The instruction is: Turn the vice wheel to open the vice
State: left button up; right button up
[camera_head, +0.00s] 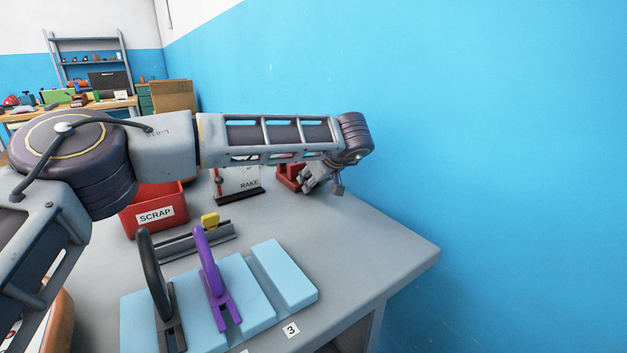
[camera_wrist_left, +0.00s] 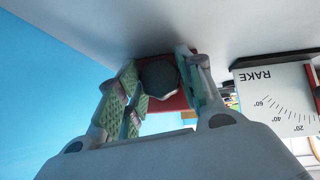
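The red vice (camera_head: 289,177) stands at the far right of the workbench, by the blue wall, partly hidden behind my left arm. My left gripper (camera_head: 318,178) is at its right side. In the left wrist view, a dark, many-sided wheel (camera_wrist_left: 160,76) lies between the two fingers of my left gripper (camera_wrist_left: 162,88), with the red vice body (camera_wrist_left: 170,104) behind it. The fingers stand on either side of the wheel with little or no gap. I cannot tell whether they press on it. The jaws of the vice are hidden. My right gripper is not in view.
A RAKE gauge (camera_head: 236,181) stands left of the vice; it also shows in the left wrist view (camera_wrist_left: 278,96). A red SCRAP bin (camera_head: 153,210) is further left. Light-blue boards (camera_head: 280,273) with black and purple handles lie in front. The right bench top is clear.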

pick_arm(q)
jog(key=o, duration=0.4)
jog(key=shift+s+r, duration=0.1)
jog(key=v, duration=1.1)
jog(key=shift+s+d+r, duration=0.15)
jog(key=shift+s, duration=0.1)
